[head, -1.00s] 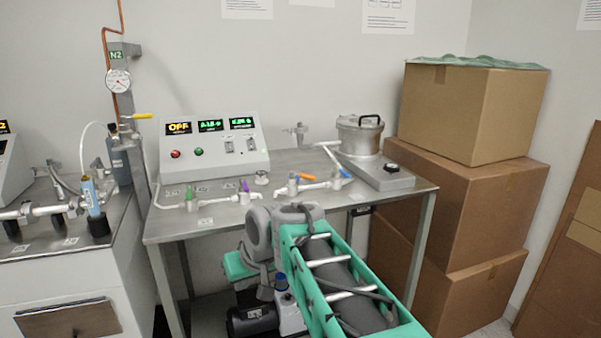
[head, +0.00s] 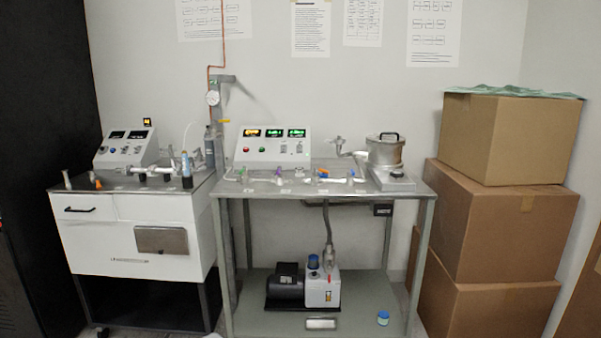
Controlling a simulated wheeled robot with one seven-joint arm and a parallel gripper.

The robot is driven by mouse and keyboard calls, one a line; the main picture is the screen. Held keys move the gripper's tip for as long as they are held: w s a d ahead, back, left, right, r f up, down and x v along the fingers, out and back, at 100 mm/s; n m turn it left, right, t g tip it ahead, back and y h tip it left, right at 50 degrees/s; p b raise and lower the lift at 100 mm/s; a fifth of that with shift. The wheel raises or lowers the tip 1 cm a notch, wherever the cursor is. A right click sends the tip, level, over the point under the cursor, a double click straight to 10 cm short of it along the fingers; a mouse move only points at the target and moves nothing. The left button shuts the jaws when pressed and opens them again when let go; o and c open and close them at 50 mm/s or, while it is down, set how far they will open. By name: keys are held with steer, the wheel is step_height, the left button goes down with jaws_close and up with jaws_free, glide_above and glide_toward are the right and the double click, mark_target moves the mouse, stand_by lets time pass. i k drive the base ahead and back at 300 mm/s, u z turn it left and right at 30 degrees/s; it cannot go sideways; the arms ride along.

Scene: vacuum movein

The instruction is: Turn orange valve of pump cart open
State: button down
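The pump cart (head: 322,195) is a grey metal table with a lower shelf, in the middle of the head view. A small orange valve (head: 323,173) sits on the glass pipework along its top, right of centre. Its handle is too small here to tell its setting for certain. A green valve (head: 243,174) and a purple valve (head: 279,173) are to its left, and a blue valve (head: 350,173) is just to its right. The vacuum pump (head: 322,287) stands on the lower shelf. My gripper is out of view, and nothing hides the orange valve.
A control box (head: 270,148) with lit displays and a lidded metal pot (head: 385,150) stand on the cart. A white drawer cart (head: 160,207) with an orange-handled part (head: 98,184) stands left. Stacked cardboard boxes (head: 508,215) stand close at right. A blue-lidded jar (head: 383,318) sits low down.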

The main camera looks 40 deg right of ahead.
mark_target(314, 168)
steer(key=z, duration=0.75)
steer(key=i, duration=1.45)
steer(key=u, duration=0.25)
